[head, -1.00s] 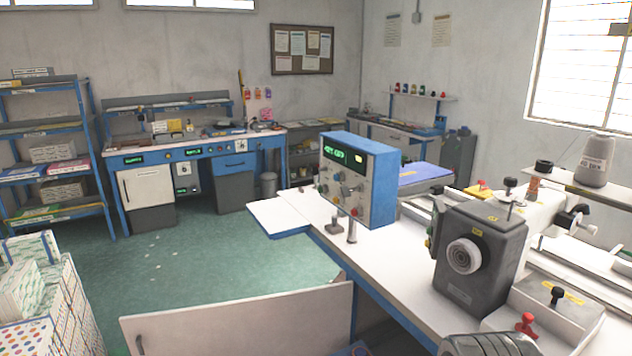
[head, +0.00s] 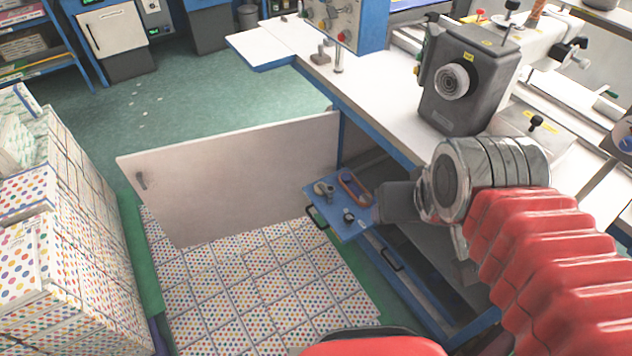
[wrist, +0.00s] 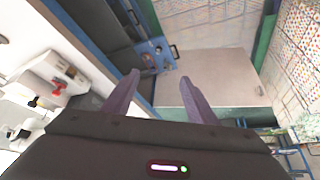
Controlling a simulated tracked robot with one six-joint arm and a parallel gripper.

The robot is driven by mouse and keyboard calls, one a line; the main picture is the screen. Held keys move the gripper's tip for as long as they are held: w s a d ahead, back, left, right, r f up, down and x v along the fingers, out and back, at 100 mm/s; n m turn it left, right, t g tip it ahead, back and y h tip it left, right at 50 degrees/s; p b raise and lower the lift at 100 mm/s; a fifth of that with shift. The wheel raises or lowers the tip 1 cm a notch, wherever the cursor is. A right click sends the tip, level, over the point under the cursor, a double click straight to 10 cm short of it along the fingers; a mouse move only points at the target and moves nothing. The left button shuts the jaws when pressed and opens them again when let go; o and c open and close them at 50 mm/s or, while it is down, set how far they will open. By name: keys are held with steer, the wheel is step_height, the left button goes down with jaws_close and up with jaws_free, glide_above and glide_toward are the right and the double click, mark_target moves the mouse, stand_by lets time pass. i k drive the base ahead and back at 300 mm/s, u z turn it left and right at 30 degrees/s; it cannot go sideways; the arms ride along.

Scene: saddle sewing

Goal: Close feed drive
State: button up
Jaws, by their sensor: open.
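A blue pull-out unit (head: 333,222), which may be the feed drive, sticks out from under the sewing bench. It carries small metal fittings (head: 348,217) and a brown loop (head: 354,188), with a black handle (head: 317,217) on its front edge. It also shows in the wrist view (wrist: 166,62), beyond my fingertips. A wide pale door (head: 240,185) with a dark handle stands open beside it. My gripper (wrist: 158,90) is open and empty, with both fingers apart in the wrist view. In the head view its dark body is beside the unit; its fingertips are hard to make out.
The white bench top (head: 385,100) carries a dark grey machine head (head: 470,80). A lower blue drawer front with a black handle (head: 392,260) is under the bench. Stacked dotted boxes (head: 60,220) stand at left. The dotted floor tiles (head: 260,290) are clear.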

mark_target(333, 213)
steer(key=u, duration=0.9)
steer(key=i, duration=1.15)
steer(key=u, duration=1.45)
